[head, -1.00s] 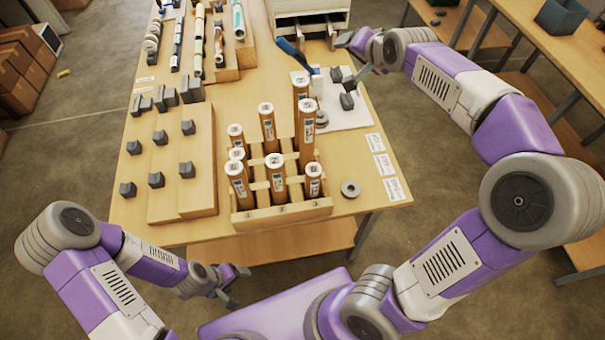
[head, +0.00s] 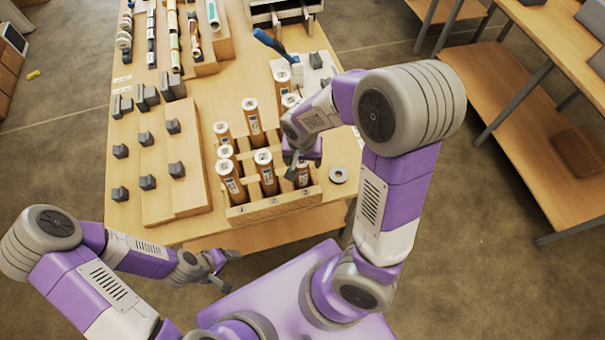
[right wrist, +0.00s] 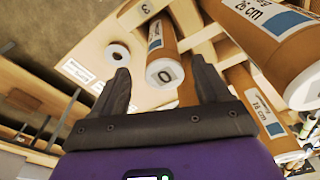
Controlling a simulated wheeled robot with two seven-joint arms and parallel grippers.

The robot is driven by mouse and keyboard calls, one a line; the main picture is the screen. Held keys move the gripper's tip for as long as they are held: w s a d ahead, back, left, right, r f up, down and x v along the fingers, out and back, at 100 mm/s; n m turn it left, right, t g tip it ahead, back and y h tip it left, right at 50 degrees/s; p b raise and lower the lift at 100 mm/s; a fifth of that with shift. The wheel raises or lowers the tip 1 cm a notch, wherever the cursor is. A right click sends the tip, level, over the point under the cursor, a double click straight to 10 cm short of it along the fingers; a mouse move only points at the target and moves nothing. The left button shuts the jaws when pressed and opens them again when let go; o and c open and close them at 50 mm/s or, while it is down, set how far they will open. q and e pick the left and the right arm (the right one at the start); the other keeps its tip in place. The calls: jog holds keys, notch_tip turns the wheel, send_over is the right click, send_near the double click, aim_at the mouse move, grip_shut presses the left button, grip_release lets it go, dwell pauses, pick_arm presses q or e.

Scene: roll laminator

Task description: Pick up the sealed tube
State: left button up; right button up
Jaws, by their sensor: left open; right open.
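Several brown cardboard tubes with white end caps stand in a wooden rack (head: 272,208). One tube (head: 302,174) at the rack's front right is partly hidden by my right gripper (head: 294,166). In the right wrist view a tube (right wrist: 157,40) with a round mark on its white cap appears between the open fingers of my right gripper (right wrist: 163,85); contact cannot be told. Other tubes (right wrist: 262,35) with length labels are close on the right there. I cannot tell which tube is the sealed one. My left gripper (head: 222,270) is open and empty in front of the table.
Grey blocks (head: 148,182) sit on a wooden board at left. A blue-handled tool (head: 270,42) stands at the back on a white plate. My right arm covers the table's right edge.

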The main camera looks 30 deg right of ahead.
aim_at(302, 176)
jog(key=f, duration=0.4)
jog(key=w+f, duration=0.1)
jog(key=f, duration=0.1)
jog(key=shift+d, duration=0.1)
jog(key=shift+r, duration=0.1)
grip_shut()
